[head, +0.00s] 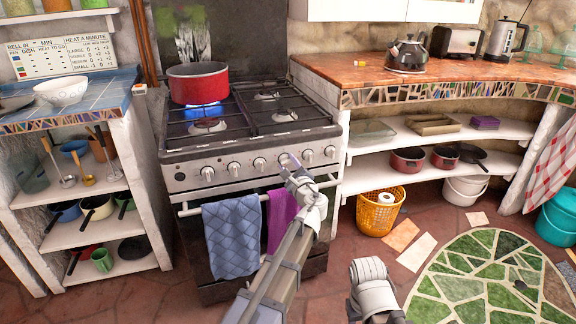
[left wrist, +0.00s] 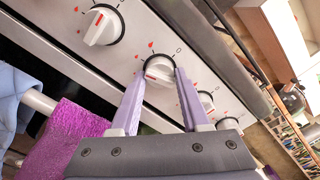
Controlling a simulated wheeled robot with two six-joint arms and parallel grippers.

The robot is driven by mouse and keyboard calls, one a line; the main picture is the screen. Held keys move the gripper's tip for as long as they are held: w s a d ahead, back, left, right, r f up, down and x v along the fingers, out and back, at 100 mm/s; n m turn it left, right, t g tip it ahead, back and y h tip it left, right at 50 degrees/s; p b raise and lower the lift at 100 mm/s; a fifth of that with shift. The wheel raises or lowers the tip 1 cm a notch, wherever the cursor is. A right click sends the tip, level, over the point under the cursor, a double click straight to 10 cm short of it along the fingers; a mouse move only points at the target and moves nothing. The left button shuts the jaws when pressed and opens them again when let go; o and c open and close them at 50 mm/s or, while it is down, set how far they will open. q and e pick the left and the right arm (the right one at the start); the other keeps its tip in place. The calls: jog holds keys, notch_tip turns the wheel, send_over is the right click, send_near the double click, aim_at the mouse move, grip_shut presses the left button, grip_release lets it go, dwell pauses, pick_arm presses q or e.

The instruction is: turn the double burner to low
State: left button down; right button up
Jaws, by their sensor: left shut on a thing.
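The stove (head: 250,150) has a row of several white knobs along its front panel. My left gripper (head: 289,162) is at this row, right of the middle, with its fingers pointing at the panel. In the left wrist view, my left gripper's two pale purple fingers (left wrist: 160,78) are shut on a white knob (left wrist: 159,66), one on each side. This knob has a red mark on its face, and red flame marks are printed around it. Another knob (left wrist: 103,25) is free to its left. A blue flame (head: 203,111) burns under a red pot (head: 198,84). My right gripper's fingers are not visible.
A blue towel (head: 232,238) and a purple towel (head: 281,217) hang from the oven rail, close below my left gripper. A wall chart (head: 62,56) hangs at the left. A kettle (head: 408,56) stands on the right counter. A yellow basket (head: 380,212) is on the floor.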

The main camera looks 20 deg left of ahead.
pick_arm(q)
jog(key=n, duration=0.6)
jog(key=shift+r, duration=0.1)
jog(key=shift+n, duration=0.4)
dwell(0.3)
jog(key=shift+c, duration=1.9)
grip_release()
jog(key=v, duration=0.7)
jog(key=shift+s+d, duration=0.2)
jog(key=shift+s, duration=0.15)
